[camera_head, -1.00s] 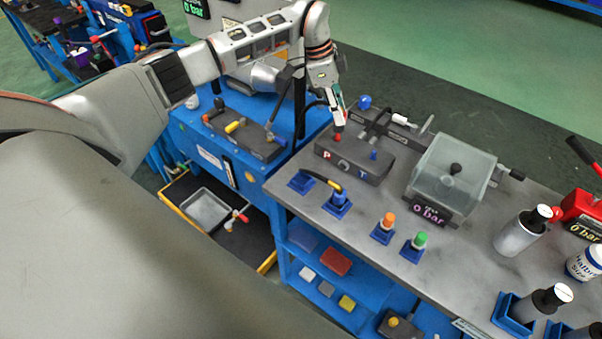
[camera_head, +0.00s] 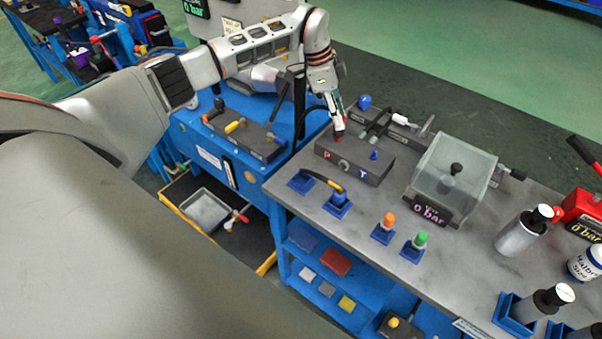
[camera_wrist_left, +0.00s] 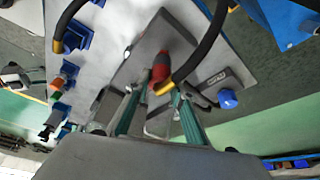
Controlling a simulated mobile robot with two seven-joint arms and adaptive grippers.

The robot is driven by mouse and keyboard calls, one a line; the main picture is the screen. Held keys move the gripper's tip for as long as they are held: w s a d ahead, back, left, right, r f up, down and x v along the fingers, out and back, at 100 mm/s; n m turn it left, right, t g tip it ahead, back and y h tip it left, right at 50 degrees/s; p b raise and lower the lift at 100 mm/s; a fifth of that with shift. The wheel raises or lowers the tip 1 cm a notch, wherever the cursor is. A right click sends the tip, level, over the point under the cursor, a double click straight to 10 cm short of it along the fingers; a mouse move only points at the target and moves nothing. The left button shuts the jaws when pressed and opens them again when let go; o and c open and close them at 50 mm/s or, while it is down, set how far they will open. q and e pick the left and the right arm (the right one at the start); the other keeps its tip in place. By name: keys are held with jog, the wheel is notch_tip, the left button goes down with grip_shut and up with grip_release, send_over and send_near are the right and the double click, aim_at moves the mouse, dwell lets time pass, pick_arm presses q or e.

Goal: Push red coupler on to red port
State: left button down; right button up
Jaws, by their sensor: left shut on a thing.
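My left gripper (camera_head: 338,126) points down over the red-port end of the dark grey port block (camera_head: 350,166), beside the letter P. In the left wrist view its green-sided fingers (camera_wrist_left: 158,112) are shut on the red coupler (camera_wrist_left: 160,68), whose black hose with a yellow band (camera_wrist_left: 164,88) curves away to the right. The coupler is in line with the block and at or just above it. Its lower end hides the red port, so I cannot tell whether it is seated. A blue port (camera_head: 375,155) stands near the letter T. My right gripper is not in view.
A blue-based coupler with a black and yellow hose (camera_head: 338,196) stands in front of the block. Orange (camera_head: 389,219) and green (camera_head: 420,240) couplers stand on the bench. A clear box (camera_head: 452,165) stands right of the block, and a valve bar (camera_head: 395,123) lies behind it.

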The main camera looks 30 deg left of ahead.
pick_arm(q)
jog(key=shift+f, duration=0.6)
jog(key=c, duration=1.7)
grip_release()
jog(key=p+v, duration=0.2)
jog(key=v, duration=0.1)
jog(key=shift+p+v, duration=0.35)
jog(key=shift+v, duration=0.6)
